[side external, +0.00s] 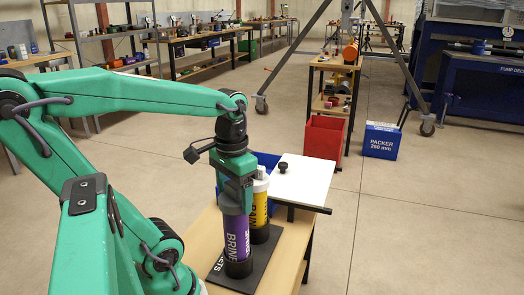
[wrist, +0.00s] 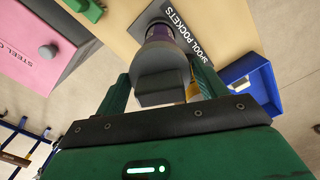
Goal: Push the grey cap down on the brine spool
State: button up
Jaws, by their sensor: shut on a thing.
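The brine spool (side external: 236,228) is a purple upright cylinder with a dark foot, standing on a dark mat at the near end of the wooden bench. My gripper (side external: 238,186) is directly above it, pointing down, with its fingers at the spool's top. In the wrist view, the grey cap (wrist: 161,62) sits between the two fingers of my gripper (wrist: 162,74), which is shut on it. A little of the purple spool (wrist: 160,33) shows beyond the cap. The fingers hide the cap in the side view, so I cannot tell how deep it sits.
A yellow spool (side external: 260,207) with a white top stands close behind the brine spool. A white plate (side external: 302,182) with a black knob lies to the right, with a blue bin (wrist: 250,82) nearby. The wrist view shows a pink panel (wrist: 35,50) at left.

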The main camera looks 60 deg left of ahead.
jog(key=shift+f, duration=1.3)
dwell(1.4)
jog(key=o, duration=1.2)
jog(key=shift+r, duration=0.15)
jog(key=shift+r, duration=3.6)
